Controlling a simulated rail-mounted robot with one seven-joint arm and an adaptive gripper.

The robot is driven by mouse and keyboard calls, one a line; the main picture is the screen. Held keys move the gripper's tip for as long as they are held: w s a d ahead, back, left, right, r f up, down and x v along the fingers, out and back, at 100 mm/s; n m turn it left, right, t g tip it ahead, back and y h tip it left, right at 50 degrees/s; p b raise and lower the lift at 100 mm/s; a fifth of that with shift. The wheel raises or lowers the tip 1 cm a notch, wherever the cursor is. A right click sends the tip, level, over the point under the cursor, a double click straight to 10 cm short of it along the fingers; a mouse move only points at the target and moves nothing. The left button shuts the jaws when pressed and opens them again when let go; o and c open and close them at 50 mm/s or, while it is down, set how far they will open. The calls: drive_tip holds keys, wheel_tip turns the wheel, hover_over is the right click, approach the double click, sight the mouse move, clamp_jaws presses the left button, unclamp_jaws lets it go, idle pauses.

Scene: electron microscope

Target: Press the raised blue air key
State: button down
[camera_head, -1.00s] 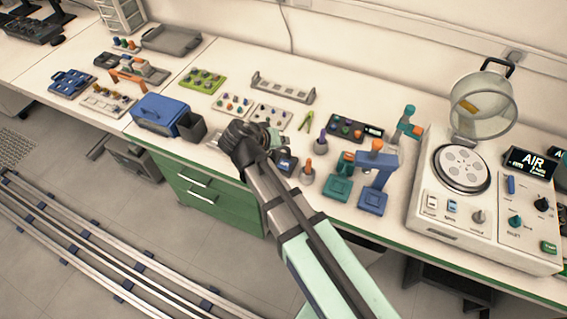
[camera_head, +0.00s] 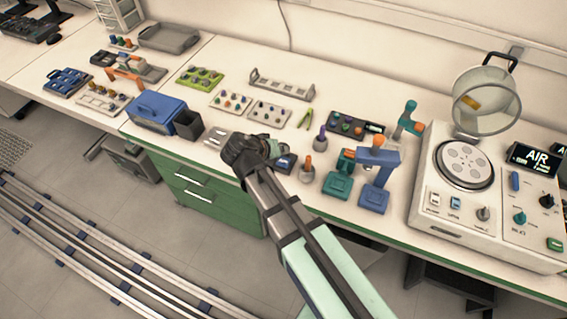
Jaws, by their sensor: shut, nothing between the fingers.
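The grey-white machine (camera_head: 470,241) stands at the right of the bench. A smaller blue rocker (camera_head: 455,203) sits on the front panel beside a white one (camera_head: 434,199). I cannot read their labels surely. My gripper (camera_head: 236,152) is dark and shut with nothing in it. It hangs over the front edge of the bench, far left of the machine and touching no key. Its fingertips are small and hard to make out.
Blue and green stands (camera_head: 373,195) and an orange-topped tool (camera_head: 307,168) stand between my gripper and the machine. A clear round lid (camera_head: 487,108) is raised behind the machine's disc. A blue box (camera_head: 160,113) stands left of my gripper.

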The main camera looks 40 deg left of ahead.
sight(285, 159)
drive_tip(key=shift+f+b, duration=0.6)
drive_tip(key=shift+f, duration=0.65)
idle(0.5)
drive_tip(key=shift+f+b, duration=0.4)
drive_tip(key=shift+b, duration=0.1)
drive_tip(key=shift+f+b, duration=0.55)
drive_tip(key=shift+f, duration=0.15)
idle(0.7)
drive_tip(key=shift+r, duration=0.2)
drive_tip(key=shift+r+p, duration=0.5)
drive_tip(key=shift+r, duration=0.45)
drive_tip(key=shift+r, duration=0.1)
drive_tip(key=shift+r+p, duration=1.15)
drive_tip(key=shift+r, duration=1.25)
